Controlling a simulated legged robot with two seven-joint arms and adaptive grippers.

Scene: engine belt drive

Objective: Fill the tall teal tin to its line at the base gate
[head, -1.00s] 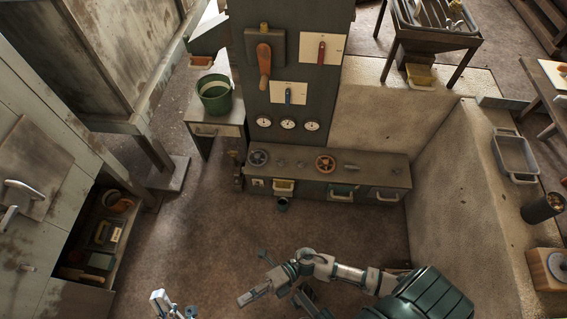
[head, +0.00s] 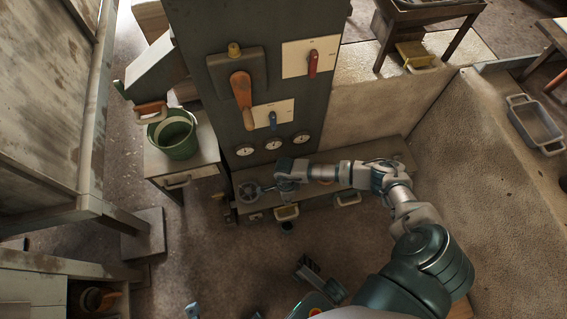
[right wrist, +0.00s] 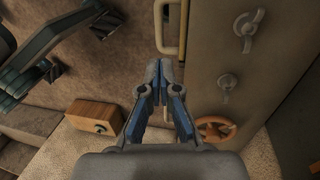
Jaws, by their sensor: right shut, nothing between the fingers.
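The dark panel (head: 225,100) with an orange lever (head: 242,97) and gauges rises behind the bench. A green bucket (head: 175,140) stands on a cabinet at left. An orange wheel (right wrist: 215,129) and small taps (right wrist: 227,81) line the bench.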

